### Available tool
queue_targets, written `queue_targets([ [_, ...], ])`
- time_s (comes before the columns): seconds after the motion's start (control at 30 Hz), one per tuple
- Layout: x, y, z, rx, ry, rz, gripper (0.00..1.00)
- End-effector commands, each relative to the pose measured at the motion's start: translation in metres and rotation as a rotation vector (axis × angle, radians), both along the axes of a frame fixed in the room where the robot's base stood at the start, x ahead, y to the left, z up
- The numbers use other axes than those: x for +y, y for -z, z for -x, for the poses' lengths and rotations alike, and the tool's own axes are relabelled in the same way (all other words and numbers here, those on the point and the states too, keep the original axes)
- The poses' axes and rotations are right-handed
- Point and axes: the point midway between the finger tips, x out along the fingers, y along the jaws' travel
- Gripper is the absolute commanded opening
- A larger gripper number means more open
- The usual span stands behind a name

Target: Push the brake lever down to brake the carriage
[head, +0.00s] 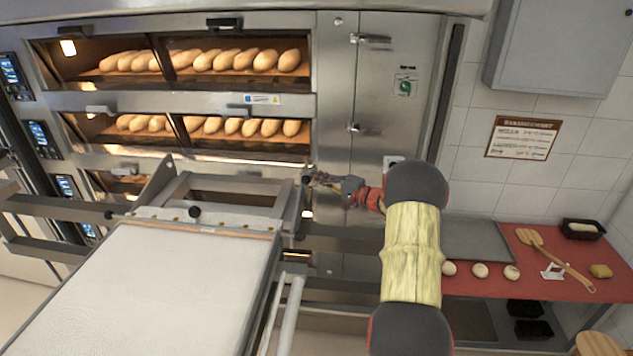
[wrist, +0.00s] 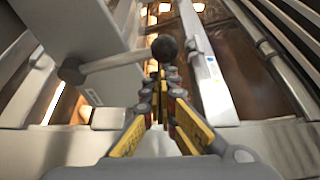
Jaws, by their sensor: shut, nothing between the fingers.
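The brake lever is a grey rod with a black ball knob (wrist: 164,48). In the wrist view it reaches from a round pivot at the left to just beyond my fingertips. In the head view the knob (head: 306,180) shows at the right side of the carriage frame. The carriage (head: 180,275) has a pale flat belt top and stands before the ovens. My gripper (head: 318,179) is shut and empty, its tips close to the knob. In the wrist view the gripper (wrist: 164,75) points at the knob; I cannot tell whether they touch.
Deck ovens with loaves (head: 240,60) stand behind the carriage. A steel cabinet door (head: 385,90) is behind my gripper. A red-topped counter (head: 510,275) with dough balls, a wooden peel (head: 555,258) and a dark tin is at the right. A rail (head: 288,315) runs along the carriage's right side.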

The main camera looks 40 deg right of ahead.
Motion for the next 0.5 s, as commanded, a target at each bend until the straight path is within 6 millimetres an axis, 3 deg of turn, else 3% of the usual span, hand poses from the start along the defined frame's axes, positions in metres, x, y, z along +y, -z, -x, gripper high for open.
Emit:
queue_targets([
  [0.5, 0.014, 0.010, 0.011, -0.092, -0.002, 0.108, 0.00],
])
